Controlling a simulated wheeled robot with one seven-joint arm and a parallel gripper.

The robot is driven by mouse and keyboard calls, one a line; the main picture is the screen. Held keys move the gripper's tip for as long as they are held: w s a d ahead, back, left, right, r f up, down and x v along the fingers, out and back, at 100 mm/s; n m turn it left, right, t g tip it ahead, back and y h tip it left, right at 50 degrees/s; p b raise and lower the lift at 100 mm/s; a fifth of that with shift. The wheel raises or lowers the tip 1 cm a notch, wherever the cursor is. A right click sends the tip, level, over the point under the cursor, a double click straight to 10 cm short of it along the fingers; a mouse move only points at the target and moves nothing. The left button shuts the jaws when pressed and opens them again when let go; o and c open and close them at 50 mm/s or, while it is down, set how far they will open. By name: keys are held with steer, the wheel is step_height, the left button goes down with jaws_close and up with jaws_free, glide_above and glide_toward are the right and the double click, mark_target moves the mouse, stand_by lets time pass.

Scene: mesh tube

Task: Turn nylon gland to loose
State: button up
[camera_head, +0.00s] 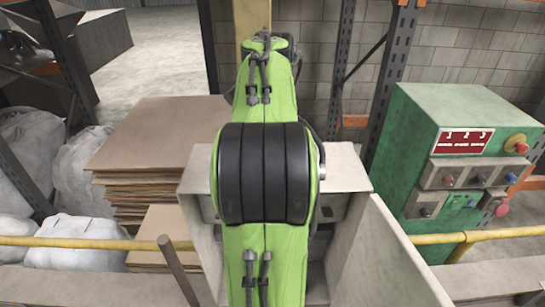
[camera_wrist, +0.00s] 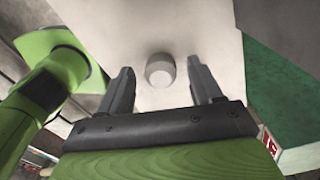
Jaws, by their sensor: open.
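The nylon gland (camera_wrist: 160,73) shows in the wrist view as a short, pale grey round fitting on a light flat panel (camera_wrist: 180,25). My gripper (camera_wrist: 160,67) is open, with one dark finger to the left of the gland and one to the right. Clear gaps show between the gland and both fingers. I cannot tell whether the fingertips reach level with it in depth. In the head view my green arm hides the gland and the gripper.
A pale grey metal box (camera_head: 345,181) with an open side panel (camera_head: 385,255) stands behind my arm. A green control cabinet (camera_head: 425,125) with buttons is on the right. Stacked cardboard (camera_head: 160,135) and white sacks (camera_head: 75,230) are on the left. A yellow rail (camera_head: 90,243) crosses the front.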

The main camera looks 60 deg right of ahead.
steer(key=shift+r, duration=0.1)
steer(key=shift+c, duration=0.2)
steer(key=c, duration=1)
